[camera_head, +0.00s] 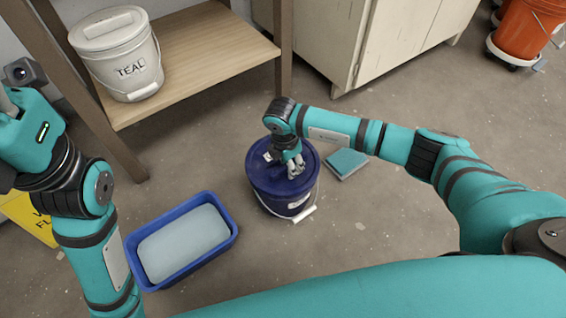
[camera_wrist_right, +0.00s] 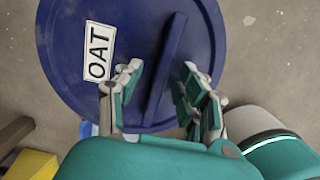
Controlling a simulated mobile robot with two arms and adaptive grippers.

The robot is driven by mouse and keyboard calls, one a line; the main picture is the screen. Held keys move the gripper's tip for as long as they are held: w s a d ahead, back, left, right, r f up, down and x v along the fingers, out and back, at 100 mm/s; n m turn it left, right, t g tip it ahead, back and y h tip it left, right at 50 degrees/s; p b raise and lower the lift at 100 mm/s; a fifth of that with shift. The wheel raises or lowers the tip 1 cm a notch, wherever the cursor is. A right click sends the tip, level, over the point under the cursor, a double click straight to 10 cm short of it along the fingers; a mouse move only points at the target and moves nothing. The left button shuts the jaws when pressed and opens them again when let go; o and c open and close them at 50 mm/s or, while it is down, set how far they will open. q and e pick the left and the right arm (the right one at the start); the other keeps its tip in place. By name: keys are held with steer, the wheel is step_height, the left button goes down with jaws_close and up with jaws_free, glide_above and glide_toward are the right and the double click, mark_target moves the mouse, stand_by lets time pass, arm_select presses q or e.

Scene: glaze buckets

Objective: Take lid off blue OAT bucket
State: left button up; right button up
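The blue bucket (camera_head: 283,207) stands on the floor with its blue lid (camera_head: 262,179) on. In the right wrist view, the lid (camera_wrist_right: 75,35) carries a white OAT label (camera_wrist_right: 98,52) and a straight raised bar handle (camera_wrist_right: 168,65). My right gripper (camera_head: 295,168) is over the lid. In the right wrist view, my right gripper (camera_wrist_right: 160,82) is open, with its fingers on either side of the bar and gaps between them and it. I cannot tell if the fingertips touch the lid. My left arm is at the left edge; its fingers are not visible.
A blue tub (camera_head: 228,243) with pale contents is left of the bucket. A teal sponge-like block (camera_head: 346,163) lies to its right. A white TEAL bucket (camera_head: 118,60) stands on a wooden shelf (camera_head: 205,55). An orange bucket (camera_head: 525,32) is at the far right.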

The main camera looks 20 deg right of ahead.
jaws_close()
stand_by(0.3)
stand_by(0.3)
